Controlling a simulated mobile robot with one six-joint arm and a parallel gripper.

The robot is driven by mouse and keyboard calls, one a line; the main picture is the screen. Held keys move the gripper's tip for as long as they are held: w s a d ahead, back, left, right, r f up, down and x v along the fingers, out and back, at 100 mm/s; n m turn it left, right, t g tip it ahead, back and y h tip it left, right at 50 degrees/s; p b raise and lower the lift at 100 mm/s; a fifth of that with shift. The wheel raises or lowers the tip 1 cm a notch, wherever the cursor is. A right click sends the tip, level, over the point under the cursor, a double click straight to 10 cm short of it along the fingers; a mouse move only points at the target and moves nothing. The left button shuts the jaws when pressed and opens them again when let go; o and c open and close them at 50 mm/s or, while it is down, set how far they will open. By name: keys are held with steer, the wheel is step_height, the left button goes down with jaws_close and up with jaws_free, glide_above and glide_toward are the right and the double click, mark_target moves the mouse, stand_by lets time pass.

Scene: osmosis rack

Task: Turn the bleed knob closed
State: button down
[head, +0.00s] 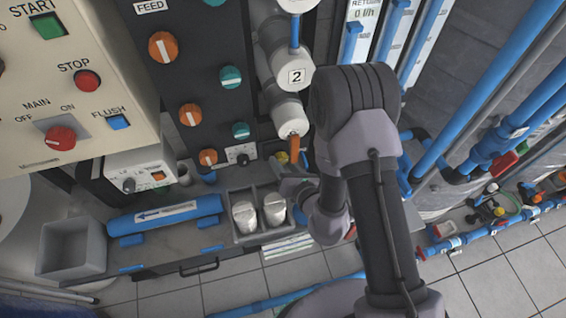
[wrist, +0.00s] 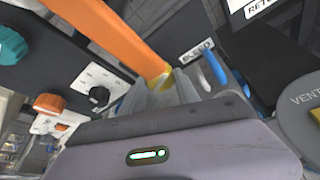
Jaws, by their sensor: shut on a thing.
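The bleed knob (wrist: 157,79) shows in the wrist view as a small yellow part at my fingertips, mostly hidden by the fingers and an orange pipe (wrist: 118,35). A label ending in "EED" (wrist: 196,52) is just right of it. My gripper (wrist: 172,88) is shut on the knob. In the head view my gripper (head: 287,176) is below the end of the orange pipe (head: 295,148), partly hidden by my arm. A yellow spot (head: 282,156) shows just above it there. The knob's turn angle cannot be told.
A black panel with orange knobs (head: 163,47) and teal knobs (head: 231,77) stands left of my arm. A small black knob (wrist: 99,96) is left of the fingers. A grey caddy (head: 238,238) with two white-topped containers is below. Blue pipes (head: 480,95) run at right.

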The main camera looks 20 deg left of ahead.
steer(key=m+y, duration=0.2)
steer(key=m, duration=0.1)
steer(key=shift+w+m+b, duration=0.1)
steer(key=shift+m+b, duration=0.2)
steer(key=shift+b, duration=0.05)
steer(key=shift+g, duration=0.3)
stand_by(0.4)
steer(key=c, duration=0.9)
jaws_free()
